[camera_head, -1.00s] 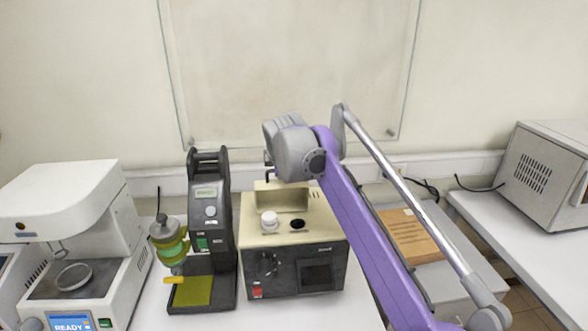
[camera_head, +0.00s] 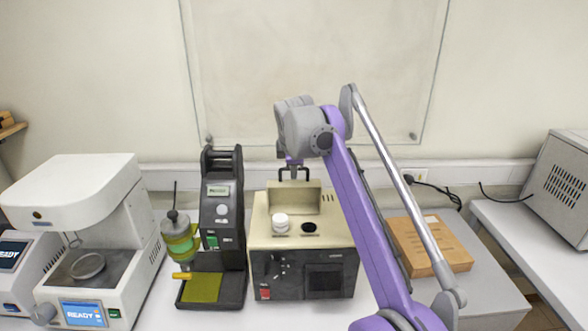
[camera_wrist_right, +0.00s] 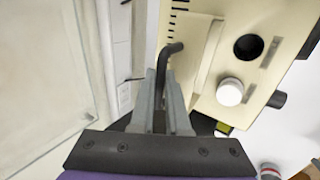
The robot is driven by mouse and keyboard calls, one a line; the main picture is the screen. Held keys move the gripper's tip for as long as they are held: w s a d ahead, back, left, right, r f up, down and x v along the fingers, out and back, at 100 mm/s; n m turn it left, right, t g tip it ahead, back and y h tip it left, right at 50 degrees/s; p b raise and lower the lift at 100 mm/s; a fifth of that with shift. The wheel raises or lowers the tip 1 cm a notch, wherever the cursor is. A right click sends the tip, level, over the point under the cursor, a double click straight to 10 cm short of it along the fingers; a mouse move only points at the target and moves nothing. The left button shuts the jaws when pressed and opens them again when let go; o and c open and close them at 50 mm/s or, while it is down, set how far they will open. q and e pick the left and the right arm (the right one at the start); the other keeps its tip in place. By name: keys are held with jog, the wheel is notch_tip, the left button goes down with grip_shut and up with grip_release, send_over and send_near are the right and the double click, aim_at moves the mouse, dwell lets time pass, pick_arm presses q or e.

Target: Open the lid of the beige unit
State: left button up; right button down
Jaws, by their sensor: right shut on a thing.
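The beige unit (camera_head: 342,232) stands on the bench, with a dark front panel. Its beige lid (camera_head: 292,199) is raised and stands about upright at the back of the top. The top shows a dark round hole (camera_head: 309,227) and a white round cap (camera_head: 281,221). The lid's black handle (camera_head: 281,176) rises from its upper edge. My right gripper (camera_head: 293,176) is at this handle, above and behind the lid. In the wrist view, its fingers (camera_wrist_right: 161,88) are shut on the handle (camera_wrist_right: 171,49). My left gripper is out of view.
A dark device (camera_head: 222,205) with a green-and-yellow vessel (camera_head: 180,238) stands close to the unit's left. A white machine (camera_head: 85,195) is farther left. A wooden box (camera_head: 440,246) lies to the right. A glass panel (camera_head: 315,65) is on the wall behind.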

jog(key=c, duration=1.2)
grip_release()
jog(key=shift+f, duration=0.25)
jog(key=shift+r, duration=0.1)
jog(key=v, duration=0.7)
jog(key=shift+r, duration=0.2)
jog(key=shift+s, duration=0.15)
